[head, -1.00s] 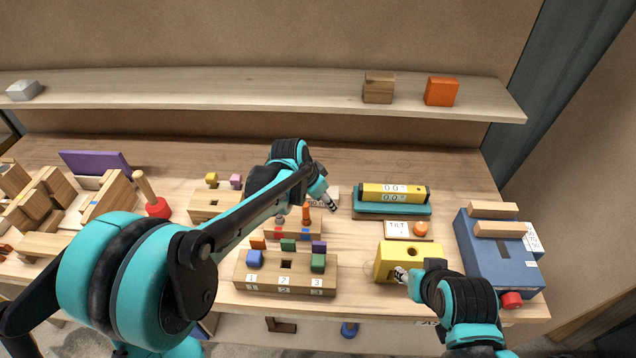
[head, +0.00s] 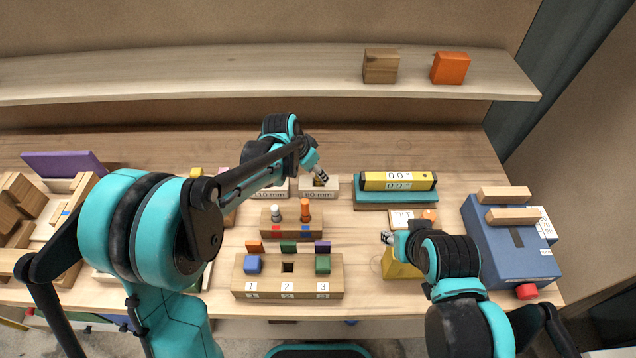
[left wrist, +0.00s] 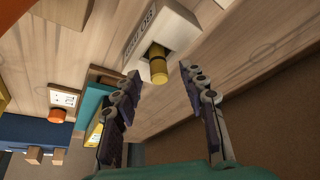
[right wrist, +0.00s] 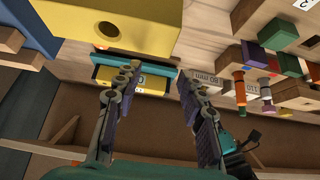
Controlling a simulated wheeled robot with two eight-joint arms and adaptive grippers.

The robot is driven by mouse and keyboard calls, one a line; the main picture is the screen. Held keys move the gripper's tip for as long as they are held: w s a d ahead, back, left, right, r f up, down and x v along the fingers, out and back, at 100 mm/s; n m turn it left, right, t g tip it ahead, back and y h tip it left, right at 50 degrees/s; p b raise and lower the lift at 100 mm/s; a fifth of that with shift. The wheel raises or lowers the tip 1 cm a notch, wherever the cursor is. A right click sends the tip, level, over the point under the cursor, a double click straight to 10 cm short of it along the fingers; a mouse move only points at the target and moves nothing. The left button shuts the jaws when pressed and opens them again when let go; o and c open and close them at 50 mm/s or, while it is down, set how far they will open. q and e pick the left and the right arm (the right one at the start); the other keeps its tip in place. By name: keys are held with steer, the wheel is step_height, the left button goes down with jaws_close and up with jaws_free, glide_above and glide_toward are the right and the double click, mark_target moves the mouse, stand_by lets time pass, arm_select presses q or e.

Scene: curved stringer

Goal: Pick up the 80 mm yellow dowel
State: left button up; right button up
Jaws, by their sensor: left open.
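The yellow dowel (left wrist: 158,66) stands in a wooden holder (left wrist: 172,28) labelled 80 mm in the left wrist view. My left gripper (left wrist: 188,82) is open, with its fingertips apart just short of the dowel's end and nothing between them. In the head view the left gripper (head: 322,177) is over the 80 mm holder (head: 318,193), and it mostly hides the dowel. My right gripper (head: 387,238) is over the yellow block (head: 400,268). Its fingers (right wrist: 158,72) are apart and empty in the right wrist view.
A yellow level (head: 398,181) lies on a teal base right of the holder. Pegs stand in a small rack (head: 290,226) in front, with a numbered block (head: 287,284) nearer. A blue box (head: 510,250) is at the right. Bare tabletop lies behind the holder.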

arm_select(q)
steer(key=x, duration=0.3)
steer(key=shift+b, duration=0.3)
arm_select(e)
steer(key=shift+d+f, duration=0.1)
steer(key=shift+f, duration=0.5)
arm_select(q)
steer(key=shift+s+r, duration=0.1)
steer(key=shift+c, duration=0.6)
steer(key=c, duration=0.8)
arm_select(e)
steer(key=shift+r, duration=0.1)
